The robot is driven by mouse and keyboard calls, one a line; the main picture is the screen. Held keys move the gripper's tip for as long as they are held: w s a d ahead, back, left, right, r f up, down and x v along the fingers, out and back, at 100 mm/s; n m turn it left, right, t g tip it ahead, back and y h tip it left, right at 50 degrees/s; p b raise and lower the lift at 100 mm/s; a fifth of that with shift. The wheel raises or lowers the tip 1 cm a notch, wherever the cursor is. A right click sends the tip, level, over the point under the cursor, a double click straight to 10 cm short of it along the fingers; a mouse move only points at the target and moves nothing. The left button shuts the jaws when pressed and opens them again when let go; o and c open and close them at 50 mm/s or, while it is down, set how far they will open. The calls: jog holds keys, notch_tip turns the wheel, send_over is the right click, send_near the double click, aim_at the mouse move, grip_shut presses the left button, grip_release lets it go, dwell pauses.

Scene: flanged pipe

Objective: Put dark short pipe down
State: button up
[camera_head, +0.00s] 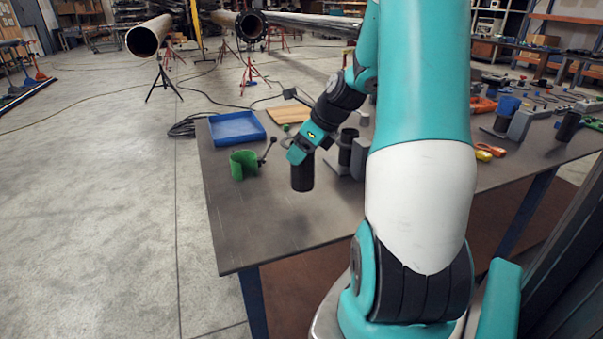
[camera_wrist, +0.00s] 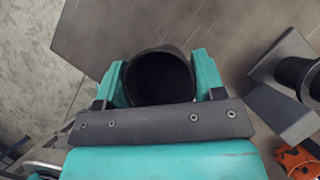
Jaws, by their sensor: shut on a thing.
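The dark short pipe (camera_head: 302,176) is a black cylinder, held upright below my gripper (camera_head: 303,150) over the left part of the table. In the wrist view the pipe (camera_wrist: 160,78) shows its round open end between the two teal fingers of my gripper (camera_wrist: 160,84), which are shut on it. I cannot tell from these frames whether its lower end touches the tabletop. My arm hides part of the table to the right.
A green curved holder (camera_head: 243,165) stands left of the pipe, and a blue tray (camera_head: 237,128) lies behind it. A dark cylinder on a grey block (camera_head: 358,157) stands just right of my gripper. The bare front-left tabletop (camera_head: 270,230) is free.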

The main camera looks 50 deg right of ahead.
aim_at(302, 169)
jog(key=shift+f+b, duration=0.3)
jog(key=shift+f, duration=2.45)
jog(key=shift+f, duration=0.1)
jog(key=o, duration=1.1)
jog(key=shift+o, duration=0.2)
